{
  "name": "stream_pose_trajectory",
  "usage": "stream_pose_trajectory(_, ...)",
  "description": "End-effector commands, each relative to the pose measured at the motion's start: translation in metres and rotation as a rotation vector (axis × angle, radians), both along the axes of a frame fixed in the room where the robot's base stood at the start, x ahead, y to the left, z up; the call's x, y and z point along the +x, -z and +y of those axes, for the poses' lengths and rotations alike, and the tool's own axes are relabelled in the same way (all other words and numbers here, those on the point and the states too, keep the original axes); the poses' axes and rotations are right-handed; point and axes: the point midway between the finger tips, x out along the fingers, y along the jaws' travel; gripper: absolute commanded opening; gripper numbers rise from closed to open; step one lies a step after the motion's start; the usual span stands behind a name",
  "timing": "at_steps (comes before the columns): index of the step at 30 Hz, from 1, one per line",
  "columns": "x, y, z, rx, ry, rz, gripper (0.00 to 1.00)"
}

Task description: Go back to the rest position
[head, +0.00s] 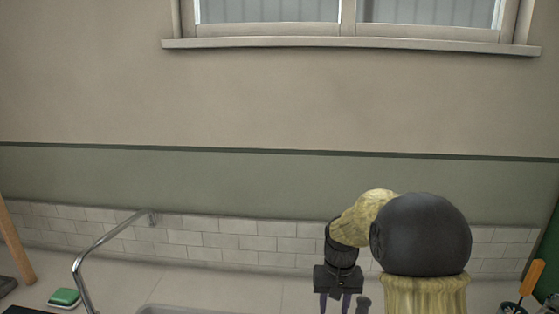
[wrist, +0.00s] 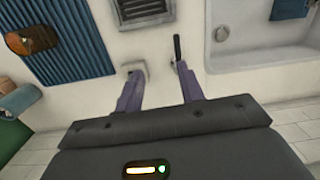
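My gripper (head: 341,303) hangs fingers-down over the counter in the lower middle of the head view, below my arm's dark round joint. Its fingertips are cut off by the lower frame edge. In the wrist view my gripper (wrist: 158,68) has two purple fingers standing clearly apart, with bare pale surface between them and nothing held. A thin black rod (wrist: 177,48) stands close to the right fingertip; I cannot tell whether they touch.
A sink (wrist: 270,55) with a drain lies to the right. A blue ribbed mat (wrist: 60,45) bears a brown rounded object (wrist: 32,41). The head view shows a tap (head: 105,245), a green sponge (head: 64,297) and an orange-handled tool (head: 532,278). The tiled wall (head: 200,240) stands behind.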

Motion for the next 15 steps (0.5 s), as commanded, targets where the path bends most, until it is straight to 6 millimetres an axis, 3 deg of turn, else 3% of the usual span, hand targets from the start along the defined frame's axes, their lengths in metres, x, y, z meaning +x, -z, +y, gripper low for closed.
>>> stream_pose_trajectory(15,-0.145,-0.002,-0.021,-0.019,-0.033,-0.253,0.38)
